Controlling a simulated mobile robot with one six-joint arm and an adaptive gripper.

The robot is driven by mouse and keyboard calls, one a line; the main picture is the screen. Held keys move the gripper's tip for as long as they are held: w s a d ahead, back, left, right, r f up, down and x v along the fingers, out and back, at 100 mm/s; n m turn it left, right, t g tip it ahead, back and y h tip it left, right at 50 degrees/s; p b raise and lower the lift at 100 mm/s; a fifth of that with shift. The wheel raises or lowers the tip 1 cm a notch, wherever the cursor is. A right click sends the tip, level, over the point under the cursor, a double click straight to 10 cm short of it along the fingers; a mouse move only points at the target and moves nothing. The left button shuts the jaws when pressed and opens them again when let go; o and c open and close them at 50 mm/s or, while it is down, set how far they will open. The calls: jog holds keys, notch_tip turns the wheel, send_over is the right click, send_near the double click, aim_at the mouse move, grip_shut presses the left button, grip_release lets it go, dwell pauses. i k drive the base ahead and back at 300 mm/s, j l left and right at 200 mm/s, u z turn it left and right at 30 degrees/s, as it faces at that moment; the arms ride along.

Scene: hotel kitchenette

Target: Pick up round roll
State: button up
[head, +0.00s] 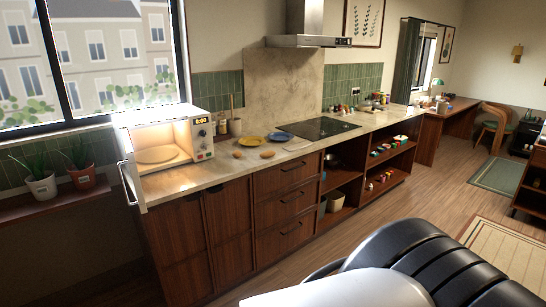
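Two small brown, bread-like pieces lie on the kitchen counter in the head view, just right of the microwave. One (238,154) is at the left and smaller; the other (267,153) is a little to its right and looks wider. They are too small for me to tell which is the round roll. The fingers of my gripper do not show. A large white and black ribbed part of my own body fills the lower right, well in front of the counter.
The microwave (203,137) stands with its door (132,185) swung open past the counter's front edge. A yellow plate (251,140), a blue plate (280,135) and a black cooktop (321,128) lie behind and right of the bread. Wooden floor (281,267) is clear before the cabinets.

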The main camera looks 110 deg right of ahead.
aim_at(237, 154)
jog(key=z, duration=3.65)
